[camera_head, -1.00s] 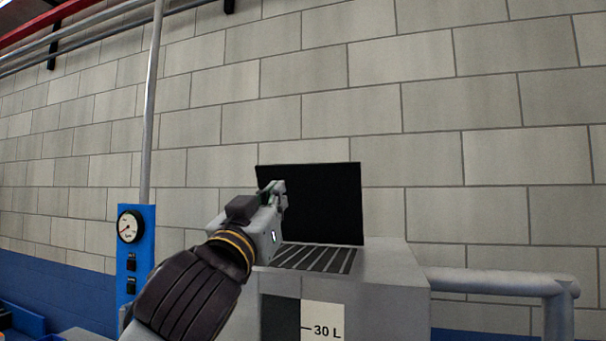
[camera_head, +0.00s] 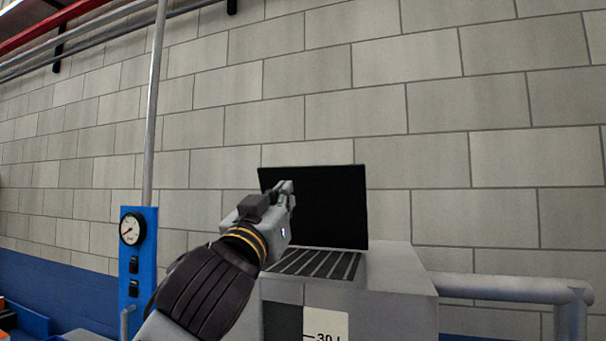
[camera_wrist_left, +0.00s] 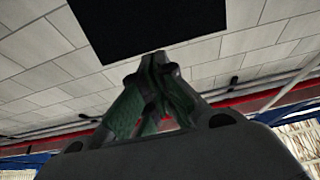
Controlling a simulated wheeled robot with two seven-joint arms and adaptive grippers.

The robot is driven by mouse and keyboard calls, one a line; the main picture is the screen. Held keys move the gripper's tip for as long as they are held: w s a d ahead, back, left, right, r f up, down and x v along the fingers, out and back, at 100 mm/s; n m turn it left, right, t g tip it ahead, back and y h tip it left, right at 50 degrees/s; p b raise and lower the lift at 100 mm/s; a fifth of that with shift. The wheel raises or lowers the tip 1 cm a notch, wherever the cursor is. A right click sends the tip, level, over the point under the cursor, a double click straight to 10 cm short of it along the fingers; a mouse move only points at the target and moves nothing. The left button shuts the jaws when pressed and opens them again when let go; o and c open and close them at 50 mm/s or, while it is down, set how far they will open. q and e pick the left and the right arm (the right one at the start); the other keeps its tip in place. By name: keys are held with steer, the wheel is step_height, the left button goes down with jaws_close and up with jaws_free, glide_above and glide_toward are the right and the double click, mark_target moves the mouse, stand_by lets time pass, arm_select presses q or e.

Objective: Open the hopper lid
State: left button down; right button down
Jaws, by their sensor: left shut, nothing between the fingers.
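The hopper lid (camera_head: 335,207) is a black panel standing upright, tilted slightly back, at the rear of the hopper's top. The grey hopper (camera_head: 393,275) has a barred grate (camera_head: 312,263) exposed in its top opening, in front of the lid. My left gripper (camera_head: 286,190) is shut and empty in front of the lid's left part, near its upper edge; I cannot tell whether it touches the lid. In the left wrist view the shut fingertips (camera_wrist_left: 157,60) point toward the black lid (camera_wrist_left: 145,22). My right gripper is not in view.
A blue panel (camera_head: 138,285) with a round gauge (camera_head: 132,229) stands left of my left arm, beside a vertical pipe (camera_head: 154,120). A grey rail (camera_head: 500,288) runs right from the hopper. A block wall (camera_head: 480,120) is behind; the space above the lid is clear.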

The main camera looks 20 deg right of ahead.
arm_select(q)
steer(key=p, duration=0.2)
glide_toward(307, 169)
steer(key=w, duration=0.1)
steer(key=shift+p+x, duration=1.2)
steer(key=shift+x, duration=1.95)
steer(key=shift+s+d, duration=0.1)
steer(key=shift+d, duration=0.1)
steer(key=shift+r, duration=0.15)
